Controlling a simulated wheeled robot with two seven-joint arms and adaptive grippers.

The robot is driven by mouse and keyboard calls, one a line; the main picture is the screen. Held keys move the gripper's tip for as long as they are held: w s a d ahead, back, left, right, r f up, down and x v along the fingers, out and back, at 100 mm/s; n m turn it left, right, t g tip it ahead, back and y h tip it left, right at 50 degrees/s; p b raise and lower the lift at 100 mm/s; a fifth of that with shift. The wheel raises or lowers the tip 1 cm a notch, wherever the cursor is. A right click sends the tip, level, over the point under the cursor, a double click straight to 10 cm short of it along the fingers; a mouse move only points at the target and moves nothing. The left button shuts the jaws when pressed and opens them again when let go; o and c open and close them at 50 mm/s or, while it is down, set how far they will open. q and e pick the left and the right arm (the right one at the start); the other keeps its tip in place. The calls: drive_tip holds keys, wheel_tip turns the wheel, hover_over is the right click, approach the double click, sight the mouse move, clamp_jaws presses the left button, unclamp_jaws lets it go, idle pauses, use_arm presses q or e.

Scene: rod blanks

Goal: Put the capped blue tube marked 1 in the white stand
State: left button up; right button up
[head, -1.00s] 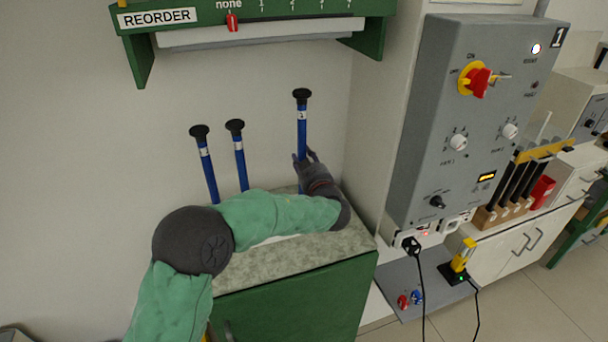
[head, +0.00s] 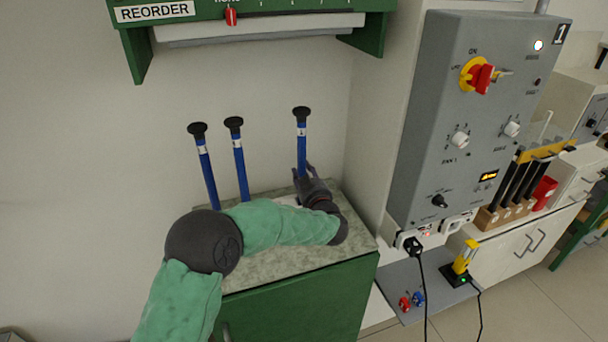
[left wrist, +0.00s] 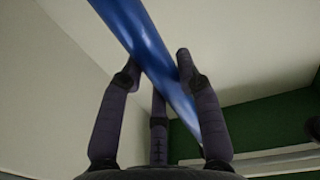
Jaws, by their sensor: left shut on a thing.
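My left gripper (head: 304,172) is shut on a blue tube (head: 302,150) with a black cap, and holds it upright above the right part of the speckled counter. The tube's white label has a mark too small to read surely. In the left wrist view, the blue tube (left wrist: 140,40) runs slanting between the fingers of my left gripper (left wrist: 158,75). Two more capped blue tubes, one at the left (head: 207,175) and one in the middle (head: 240,165), stand leaning slightly. A bit of white (head: 286,200) shows behind my arm, perhaps the stand. The tubes' lower ends are hidden. My right gripper is out of view.
A green shelf (head: 125,35) with a REORDER label overhangs the counter (head: 262,272). A grey control box (head: 480,120) stands at the right. Beyond it is a wooden rack (head: 505,212) with dark rods. Cables hang by a grey mat (head: 385,275).

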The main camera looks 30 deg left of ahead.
use_arm(q)
drive_tip(key=o, duration=1.1)
drive_tip(key=shift+o, duration=0.2)
drive_tip(key=shift+r+p, duration=0.2)
drive_tip(key=shift+p, duration=0.3)
drive_tip(key=p+v, duration=0.1)
drive_tip(key=v, duration=1.1)
